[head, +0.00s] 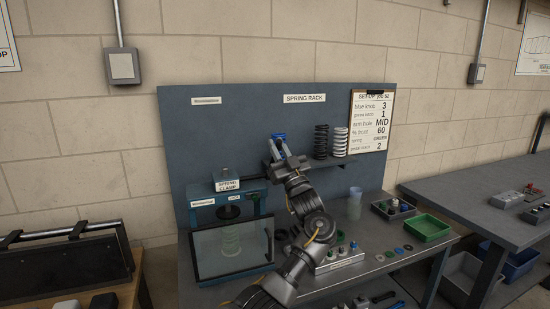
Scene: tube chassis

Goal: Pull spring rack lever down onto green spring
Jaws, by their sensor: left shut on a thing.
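The spring clamp (228,186) stands at the left of the bench. The green spring (231,240) stands upright behind its clear front panel, below the black jack disc. A dark lever bar (254,179) runs right from the clamp head toward my left gripper. My left gripper (277,148) is shut, high in front of the back panel and right of the clamp head. A small blue part (278,136) shows at its tips. The jaws and wrist hide the lever's end, so the exact hold is unclear. My right gripper is not in view.
A black spring (321,142) and a white spring (340,142) stand on the rack shelf, right of my gripper. A clear cup (354,204), a dark parts tray (393,207) and a green bin (427,228) are on the right of the bench. Small rings lie before them.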

